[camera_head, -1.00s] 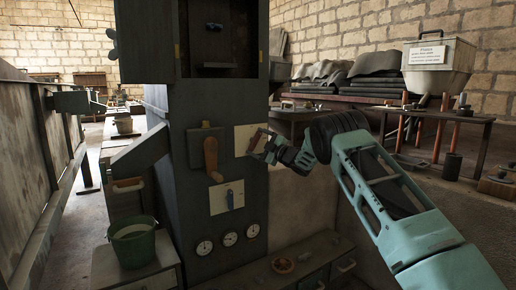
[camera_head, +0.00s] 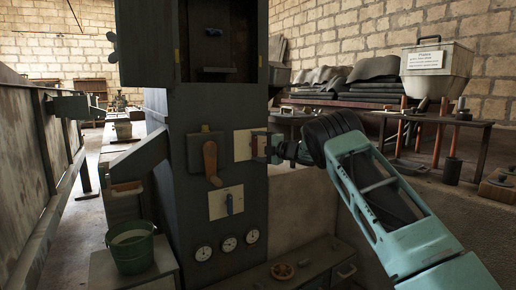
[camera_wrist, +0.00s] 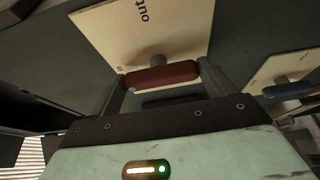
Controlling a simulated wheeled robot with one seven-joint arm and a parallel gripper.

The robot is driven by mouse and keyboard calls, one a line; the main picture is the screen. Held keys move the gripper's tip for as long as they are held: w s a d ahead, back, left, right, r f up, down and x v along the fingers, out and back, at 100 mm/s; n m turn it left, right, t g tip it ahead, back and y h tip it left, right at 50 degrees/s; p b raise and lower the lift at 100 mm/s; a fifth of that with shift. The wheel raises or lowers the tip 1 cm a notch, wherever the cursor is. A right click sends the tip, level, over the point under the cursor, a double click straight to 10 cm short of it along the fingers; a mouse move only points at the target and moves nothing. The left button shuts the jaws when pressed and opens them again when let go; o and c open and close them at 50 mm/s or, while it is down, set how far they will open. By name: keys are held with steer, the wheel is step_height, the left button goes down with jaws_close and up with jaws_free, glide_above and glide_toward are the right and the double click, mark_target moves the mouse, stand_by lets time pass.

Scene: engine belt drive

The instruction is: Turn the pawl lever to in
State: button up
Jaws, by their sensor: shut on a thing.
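My gripper (camera_head: 272,148) is at the cream plate (camera_head: 243,145) on the front of the dark cabinet. In the wrist view, my gripper (camera_wrist: 161,78) is shut on a red lever handle (camera_wrist: 164,76), one finger at each end. The handle sits on a short stem in front of the plate (camera_wrist: 185,28). The word "out" is readable on that plate; a second marking near its lower left edge is too cut off to read. In the head view my gripper mostly hides the red lever.
Below is another plate with a blue lever (camera_head: 229,204), also in the wrist view (camera_wrist: 290,89). A brown-handled lever (camera_head: 211,160) is to the left. Gauges (camera_head: 228,244) sit lower. A green bucket (camera_head: 130,248) stands lower left, a tool bench (camera_head: 440,118) at right.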

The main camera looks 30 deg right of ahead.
stand_by(0.3)
steer(key=o, duration=0.9)
steer(key=p+v, duration=0.1)
steer(key=v, duration=1.6)
steer(key=shift+s+p, duration=0.15)
steer(key=shift+p, duration=0.15)
